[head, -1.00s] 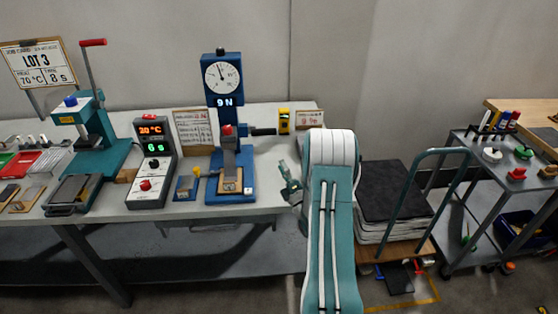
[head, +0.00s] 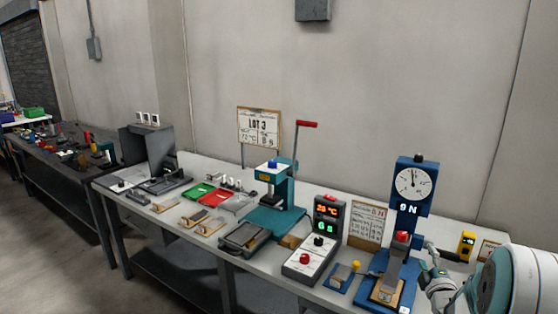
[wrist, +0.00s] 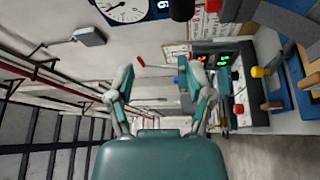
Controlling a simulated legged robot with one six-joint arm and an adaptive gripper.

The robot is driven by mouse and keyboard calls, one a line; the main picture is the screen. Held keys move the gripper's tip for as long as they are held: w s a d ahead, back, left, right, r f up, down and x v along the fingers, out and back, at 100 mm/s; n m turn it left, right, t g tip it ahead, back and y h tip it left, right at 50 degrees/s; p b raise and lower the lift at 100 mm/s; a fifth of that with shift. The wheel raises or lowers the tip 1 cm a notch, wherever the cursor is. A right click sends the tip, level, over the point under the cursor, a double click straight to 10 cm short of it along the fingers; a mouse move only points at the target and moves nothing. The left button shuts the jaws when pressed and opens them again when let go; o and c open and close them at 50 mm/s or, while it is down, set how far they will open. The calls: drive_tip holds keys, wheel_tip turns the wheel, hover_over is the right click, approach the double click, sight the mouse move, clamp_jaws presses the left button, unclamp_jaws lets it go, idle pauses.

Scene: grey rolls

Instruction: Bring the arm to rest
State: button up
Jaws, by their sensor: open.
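My gripper (wrist: 160,85) is open in the wrist view, with its two teal fingers spread apart and nothing between them. In the head view my gripper (head: 437,280) shows at the lower right, just right of the blue gauge stand (head: 411,187). From this view I cannot tell whether it touches anything. My arm's white and teal links fill the lower right corner and hide part of the bench there.
A yellow device (head: 467,245) stands near my gripper. A dark table (head: 55,165) is at the left. Floor in front is clear.

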drive_tip(key=s+a+r+m+g, duration=0.3)
drive_tip(key=s+a+r+m, duration=0.1)
drive_tip(key=a, duration=0.3)
drive_tip(key=s+a+r+m+g, duration=0.4)
drive_tip(key=s+a, duration=0.1)
drive_tip(key=a, duration=0.1)
drive_tip(key=s+a+m+g+y, duration=0.1)
drive_tip(key=s+a+m+g, duration=0.2)
drive_tip(key=s+a, duration=0.3)
drive_tip(key=s+a+f+m+g+y, duration=0.1)
drive_tip(key=s+a, duration=0.5)
drive_tip(key=s, duration=1)
drive_tip(key=m+g+y, duration=0.1)
drive_tip(key=m+g, duration=0.1)
drive_tip(key=shift+s+a+f+m, duration=0.2)
drive_tip(key=shift+s+f+m, duration=0.1)
drive_tip(key=shift+s, duration=0.1)
